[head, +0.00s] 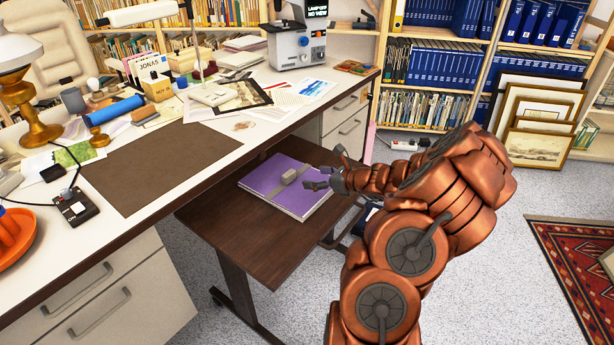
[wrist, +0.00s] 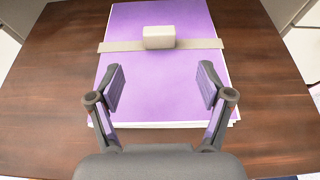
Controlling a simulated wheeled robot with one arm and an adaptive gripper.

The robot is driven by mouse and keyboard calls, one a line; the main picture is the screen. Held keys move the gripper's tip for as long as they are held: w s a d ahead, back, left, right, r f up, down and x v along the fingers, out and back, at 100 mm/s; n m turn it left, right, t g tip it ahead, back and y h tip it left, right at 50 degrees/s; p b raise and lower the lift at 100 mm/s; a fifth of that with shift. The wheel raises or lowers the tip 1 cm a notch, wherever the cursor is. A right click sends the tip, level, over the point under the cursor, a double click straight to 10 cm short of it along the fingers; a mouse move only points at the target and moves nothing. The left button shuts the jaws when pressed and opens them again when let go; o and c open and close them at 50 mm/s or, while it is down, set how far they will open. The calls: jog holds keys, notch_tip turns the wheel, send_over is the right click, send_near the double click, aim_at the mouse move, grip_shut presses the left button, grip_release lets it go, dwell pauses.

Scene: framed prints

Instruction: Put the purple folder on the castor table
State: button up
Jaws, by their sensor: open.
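The purple folder (head: 284,188) lies flat on the dark wooden top of the castor table (head: 225,228), toward its far right part in the head view. A grey-beige strap with a small block-shaped clasp crosses the folder; the folder (wrist: 160,85) fills the middle of the wrist view, with the brown table top (wrist: 50,75) around it. My gripper (head: 326,172) is open and empty, at the folder's right end in the head view. In the wrist view my gripper (wrist: 163,88) has its two fingers apart over the folder, on the near side of the strap. Contact cannot be told.
The white desk (head: 200,195) stands behind and partly over the castor table, with a brown desk pad (head: 155,165), papers and a grey device (head: 296,45). Bookshelves (head: 440,65) and leaning framed prints (head: 540,125) stand at the back right. Carpet is clear in front.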

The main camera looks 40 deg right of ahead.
jog(key=shift+s+d+r, duration=0.1)
jog(key=shift+s+r, duration=0.1)
jog(key=shift+s, duration=0.45)
jog(key=w+a+r+n+g+y, duration=0.1)
jog(key=a+r+n+y, duration=0.2)
jog(key=a, duration=0.6)
jog(key=w+a+r+n+g+y, duration=0.2)
jog(key=a+r+n, duration=0.3)
jog(key=a, duration=0.4)
jog(key=s+a+r+n+g, duration=0.1)
jog(key=s+a+n+g, duration=0.3)
jog(key=s+a+n, duration=0.45)
jog(key=s+a+r+n+g, duration=0.1)
jog(key=s+a+n+g, duration=0.35)
jog(key=a, duration=0.75)
jog(key=s+a+n+g+h, duration=0.1)
jog(key=s+a+n+g, duration=0.15)
jog(key=s+n, duration=0.4)
jog(key=s+d+n+h, duration=0.3)
jog(key=s, duration=0.4)
jog(key=s+d+n+g+h, duration=0.1)
jog(key=s+d+n+h, duration=0.1)
jog(key=s, duration=0.6)
jog(key=shift+s+d+f+n+g+h, duration=0.25)
jog(key=shift+d+n+h, duration=0.2)
jog(key=shift+h, duration=0.55)
